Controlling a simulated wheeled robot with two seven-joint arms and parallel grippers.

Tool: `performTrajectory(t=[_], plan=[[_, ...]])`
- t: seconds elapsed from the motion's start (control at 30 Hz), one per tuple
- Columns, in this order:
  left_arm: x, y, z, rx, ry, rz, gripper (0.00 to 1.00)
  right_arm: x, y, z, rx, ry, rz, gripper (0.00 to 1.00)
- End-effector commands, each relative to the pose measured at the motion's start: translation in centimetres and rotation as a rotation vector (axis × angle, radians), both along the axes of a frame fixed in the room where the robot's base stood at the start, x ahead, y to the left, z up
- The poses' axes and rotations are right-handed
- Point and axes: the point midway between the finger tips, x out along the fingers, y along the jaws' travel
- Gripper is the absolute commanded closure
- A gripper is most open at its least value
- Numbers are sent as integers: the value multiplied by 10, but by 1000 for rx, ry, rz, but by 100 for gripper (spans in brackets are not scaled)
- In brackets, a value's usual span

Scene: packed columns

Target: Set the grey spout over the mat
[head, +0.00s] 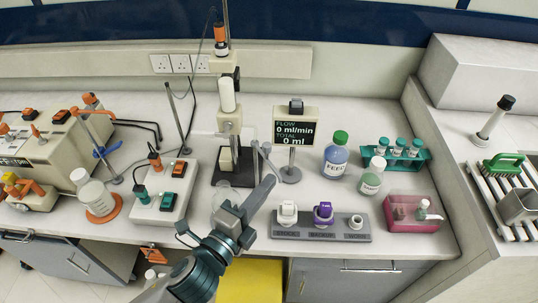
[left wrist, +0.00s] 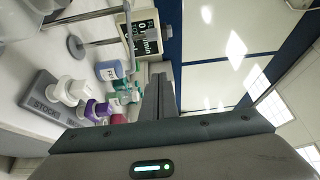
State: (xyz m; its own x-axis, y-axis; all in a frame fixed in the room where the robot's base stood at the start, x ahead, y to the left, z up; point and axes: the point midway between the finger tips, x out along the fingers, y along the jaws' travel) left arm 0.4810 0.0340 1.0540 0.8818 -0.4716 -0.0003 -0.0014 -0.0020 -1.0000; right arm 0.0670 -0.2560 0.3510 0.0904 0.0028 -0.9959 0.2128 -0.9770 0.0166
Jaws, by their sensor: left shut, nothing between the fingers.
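A slim grey piece (head: 256,160) that looks like the spout stands just right of the packed column (head: 228,95); its exact shape is hard to tell. A pale, clear round thing (head: 222,196) lies in front of the column's dark base; I cannot tell whether it is a mat or a vessel. An orange round mat (head: 104,216) lies under a white-capped bottle at the left. My left gripper (head: 268,182) is shut and empty, above the bench's front, in front of the grey piece. Its closed fingers (left wrist: 158,95) show in the left wrist view. My right gripper is out of view.
The flow display (head: 295,132) stands behind, right of the column. A labelled tray (head: 350,238) with white and purple fittings lies right of my gripper. The switch box (head: 163,190) is at left. The feed bottle (head: 336,158), tube rack (head: 402,160) and pink bin (head: 412,222) are at right.

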Motion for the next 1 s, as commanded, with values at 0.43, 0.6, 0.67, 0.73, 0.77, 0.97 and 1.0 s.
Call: performTrajectory(t=[0.43, 0.6, 0.67, 0.73, 0.77, 0.97, 1.0], plan=[[28, -14, 3, 0, -1, 0, 100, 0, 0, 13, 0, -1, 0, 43], [53, -28, 4, 2, -2, 0, 100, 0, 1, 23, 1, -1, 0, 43], [63, -33, 4, 2, -2, 1, 100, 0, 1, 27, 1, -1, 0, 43], [74, -39, 4, 1, -2, 1, 100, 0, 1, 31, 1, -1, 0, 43], [78, -41, 4, 1, -2, 1, 100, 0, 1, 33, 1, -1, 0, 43], [91, -28, 2, 5, 1, 2, 100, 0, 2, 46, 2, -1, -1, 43], [92, -23, 2, 5, -1, 1, 100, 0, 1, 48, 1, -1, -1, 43]])
